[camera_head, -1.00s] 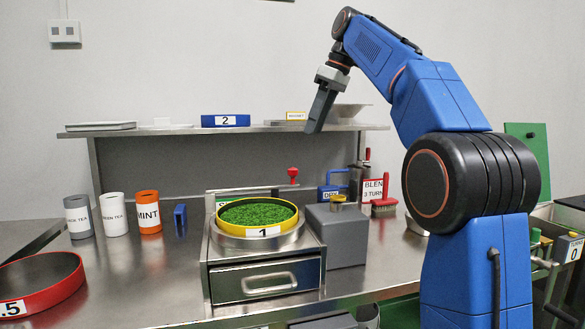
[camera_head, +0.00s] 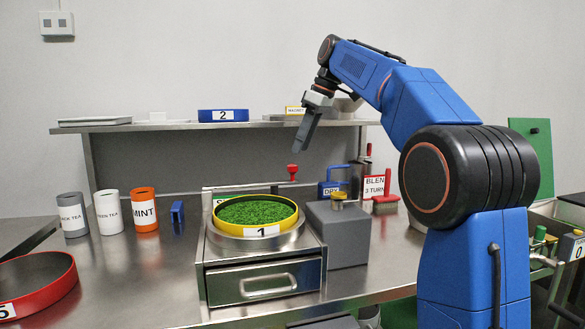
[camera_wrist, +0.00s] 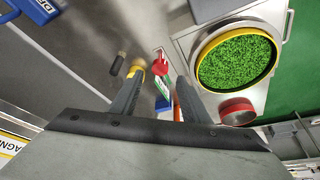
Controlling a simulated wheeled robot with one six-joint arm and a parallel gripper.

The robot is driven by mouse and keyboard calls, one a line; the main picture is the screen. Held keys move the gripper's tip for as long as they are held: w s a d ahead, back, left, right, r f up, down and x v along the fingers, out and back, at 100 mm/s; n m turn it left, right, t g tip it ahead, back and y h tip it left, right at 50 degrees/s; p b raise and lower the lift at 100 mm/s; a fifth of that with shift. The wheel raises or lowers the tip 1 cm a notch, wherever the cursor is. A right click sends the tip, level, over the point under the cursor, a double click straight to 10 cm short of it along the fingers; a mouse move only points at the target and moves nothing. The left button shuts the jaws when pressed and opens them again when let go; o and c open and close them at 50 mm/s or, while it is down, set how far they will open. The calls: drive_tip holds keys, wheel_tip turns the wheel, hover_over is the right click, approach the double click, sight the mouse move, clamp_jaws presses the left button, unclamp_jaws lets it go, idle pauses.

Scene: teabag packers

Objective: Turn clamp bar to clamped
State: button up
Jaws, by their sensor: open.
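The clamp bar (camera_head: 240,187) is a thin pale bar across the back of the grey sieve stand. A red knob (camera_head: 292,170) stands upright at its right end; a red piece I take as this knob shows in the wrist view (camera_wrist: 160,66). A yellow sieve (camera_head: 262,230), labelled 1 and full of green leaf, sits on the stand (camera_head: 222,252). My gripper (camera_head: 304,142) hangs in the air, just above and right of the knob in the head view. In the wrist view my gripper (camera_wrist: 160,78) has its fingers apart, with nothing held between them.
A grey box (camera_head: 345,250) with a brass knob stands right of the stand. A blue DRY holder (camera_head: 333,184) and a red-handled brush (camera_head: 386,204) are behind it. Canisters (camera_head: 108,213) stand left, a red sieve (camera_head: 40,285) front left. A shelf (camera_head: 180,126) runs behind.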

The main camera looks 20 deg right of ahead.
sight(294, 164)
drive_tip(key=x, duration=0.8)
drive_tip(key=shift+f, duration=0.2)
drive_tip(key=shift+s, duration=0.1)
clamp_jaws()
